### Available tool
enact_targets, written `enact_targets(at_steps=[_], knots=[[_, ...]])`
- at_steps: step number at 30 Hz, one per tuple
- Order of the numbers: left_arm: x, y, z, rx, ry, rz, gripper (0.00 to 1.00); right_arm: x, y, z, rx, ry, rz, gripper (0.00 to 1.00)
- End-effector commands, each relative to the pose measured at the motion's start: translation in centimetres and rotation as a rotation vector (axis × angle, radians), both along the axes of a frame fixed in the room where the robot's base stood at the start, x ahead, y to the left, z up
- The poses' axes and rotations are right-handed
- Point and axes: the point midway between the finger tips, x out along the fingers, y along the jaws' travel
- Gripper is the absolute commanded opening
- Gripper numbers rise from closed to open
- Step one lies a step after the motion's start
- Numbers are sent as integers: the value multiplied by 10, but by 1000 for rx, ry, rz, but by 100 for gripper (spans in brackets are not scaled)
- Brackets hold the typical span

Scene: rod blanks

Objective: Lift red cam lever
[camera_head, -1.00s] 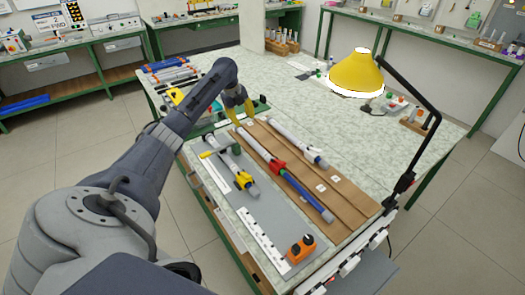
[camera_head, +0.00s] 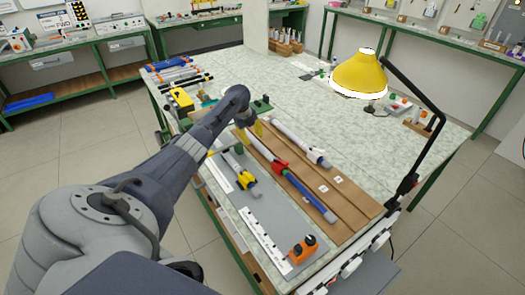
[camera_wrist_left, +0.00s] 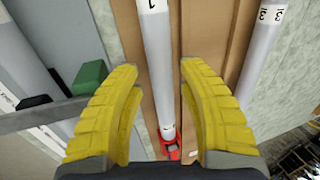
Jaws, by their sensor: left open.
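The red cam lever (camera_head: 281,168) sits on a rod near the middle of the brown board, where the grey-white tube meets the blue section. In the left wrist view the red lever (camera_wrist_left: 168,150) shows low, between the finger bases, partly cut off by my gripper. My left gripper (camera_head: 251,132) has yellow fingers and is over the far part of the same rod. In the wrist view my left gripper (camera_wrist_left: 158,70) is open, one finger on each side of the white tube (camera_wrist_left: 157,55) marked 1. Contact cannot be told. My right gripper is not in view.
A second grey rod (camera_head: 300,143) lies to the right on the brown board (camera_head: 345,193). A rod with yellow and green parts (camera_head: 240,174) lies to the left. A yellow lamp (camera_head: 358,75) stands at the right, and an orange block (camera_head: 303,248) at the near edge.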

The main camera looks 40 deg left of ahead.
Motion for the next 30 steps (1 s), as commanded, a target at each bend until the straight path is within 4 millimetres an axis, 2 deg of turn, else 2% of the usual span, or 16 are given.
enact_targets(at_steps=[3, 10, 22, 30], knots=[[4, -1, -15, -3, 2, 2, 39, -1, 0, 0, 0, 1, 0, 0], [9, -2, -32, -2, 1, 0, 39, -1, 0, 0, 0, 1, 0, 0], [10, -2, -37, -1, -1, 0, 41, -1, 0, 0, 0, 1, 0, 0], [10, -2, -37, -1, 0, 0, 10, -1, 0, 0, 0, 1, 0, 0]])
